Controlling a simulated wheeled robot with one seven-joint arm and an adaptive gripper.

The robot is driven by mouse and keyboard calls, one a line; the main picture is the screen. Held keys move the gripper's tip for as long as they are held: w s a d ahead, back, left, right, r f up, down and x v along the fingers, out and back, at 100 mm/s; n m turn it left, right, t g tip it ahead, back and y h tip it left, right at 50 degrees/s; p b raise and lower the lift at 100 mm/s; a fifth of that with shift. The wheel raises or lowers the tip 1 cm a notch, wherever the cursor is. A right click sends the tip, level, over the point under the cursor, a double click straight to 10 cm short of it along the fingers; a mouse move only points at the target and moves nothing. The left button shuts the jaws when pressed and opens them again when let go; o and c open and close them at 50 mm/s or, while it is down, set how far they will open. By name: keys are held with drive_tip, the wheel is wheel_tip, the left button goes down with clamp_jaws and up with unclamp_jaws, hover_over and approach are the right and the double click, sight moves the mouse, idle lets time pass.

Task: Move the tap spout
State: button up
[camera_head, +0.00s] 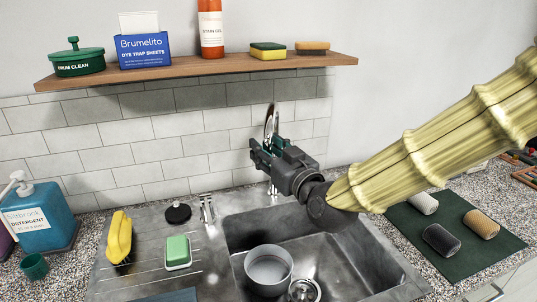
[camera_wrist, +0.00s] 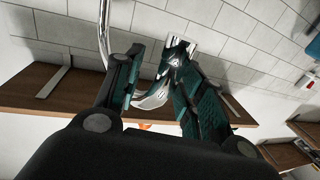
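The chrome tap spout (camera_head: 270,118) rises behind my gripper at the back of the sink, against the tiled wall. Its lower part is mostly hidden by my gripper. In the wrist view a thin chrome pipe (camera_wrist: 104,32) runs down behind the left finger. A wider chrome piece (camera_wrist: 153,97) shows between the fingers; I cannot tell whether it touches either one. My gripper (camera_head: 264,153) is at the tap, with its green-padded fingers apart. The fingers also show in the wrist view (camera_wrist: 155,72).
The sink (camera_head: 330,255) below holds a grey bowl (camera_head: 268,272). A wooden shelf (camera_head: 200,72) with a blue box, bottle and sponges hangs above. A soap bottle (camera_head: 40,215) stands left.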

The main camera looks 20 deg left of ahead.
drive_tip(key=shift+s+d+f, duration=0.1)
drive_tip(key=shift+f, duration=0.15)
drive_tip(key=shift+s+d, duration=0.2)
drive_tip(key=shift+d, duration=0.05)
drive_tip(key=v, duration=1.1)
drive_tip(key=shift+s+d+r, duration=0.1)
drive_tip(key=shift+d, duration=0.05)
